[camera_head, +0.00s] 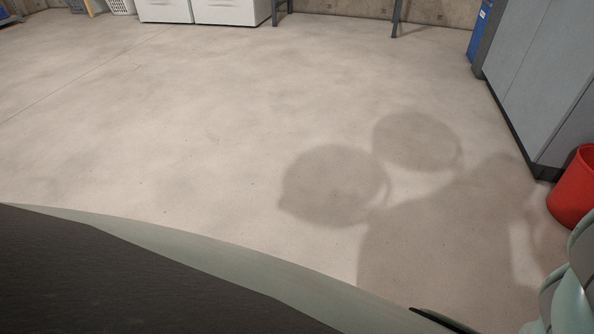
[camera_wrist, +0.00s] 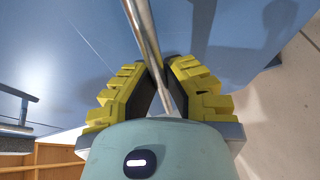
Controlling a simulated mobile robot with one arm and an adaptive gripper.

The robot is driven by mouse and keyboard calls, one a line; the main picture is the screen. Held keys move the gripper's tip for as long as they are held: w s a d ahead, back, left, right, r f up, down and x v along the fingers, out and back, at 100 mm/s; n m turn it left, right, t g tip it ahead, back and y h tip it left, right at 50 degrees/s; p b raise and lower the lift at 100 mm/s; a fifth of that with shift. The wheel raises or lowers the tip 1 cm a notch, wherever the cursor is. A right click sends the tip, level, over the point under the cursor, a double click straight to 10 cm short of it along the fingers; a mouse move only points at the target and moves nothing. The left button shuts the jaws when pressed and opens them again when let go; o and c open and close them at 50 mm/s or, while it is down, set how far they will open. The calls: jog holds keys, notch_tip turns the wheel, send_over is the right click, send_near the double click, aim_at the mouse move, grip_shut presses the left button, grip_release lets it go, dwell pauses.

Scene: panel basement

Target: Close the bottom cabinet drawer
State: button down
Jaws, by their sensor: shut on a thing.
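In the wrist view, my gripper (camera_wrist: 160,78) has yellow ridged fingers with black pads, closed around a thin metal bar handle (camera_wrist: 146,38). The bar runs from the top edge down between the fingers. Behind it is a smooth blue panel (camera_wrist: 80,60), which looks like a cabinet or drawer front. How far any drawer stands open cannot be told from this view. In the head view, a grey-blue cabinet (camera_head: 545,65) stands at the right edge; my gripper and the handle are not seen there.
A red bin (camera_head: 574,190) stands by the near end of the grey-blue cabinet. A blue object (camera_head: 481,30) is at its far end. White units (camera_head: 228,12) stand along the back wall. The concrete floor (camera_head: 200,120) between is clear. A wooden shelf (camera_wrist: 55,155) shows in the wrist view.

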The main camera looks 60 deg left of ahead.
jog(key=shift+w+d+f, duration=0.15)
jog(key=shift+w, duration=0.1)
jog(key=w+d+b, duration=0.2)
jog(key=shift+w+d, duration=0.2)
jog(key=shift+d, duration=0.2)
jog(key=c, duration=1)
grip_release()
jog(key=shift+s, duration=0.1)
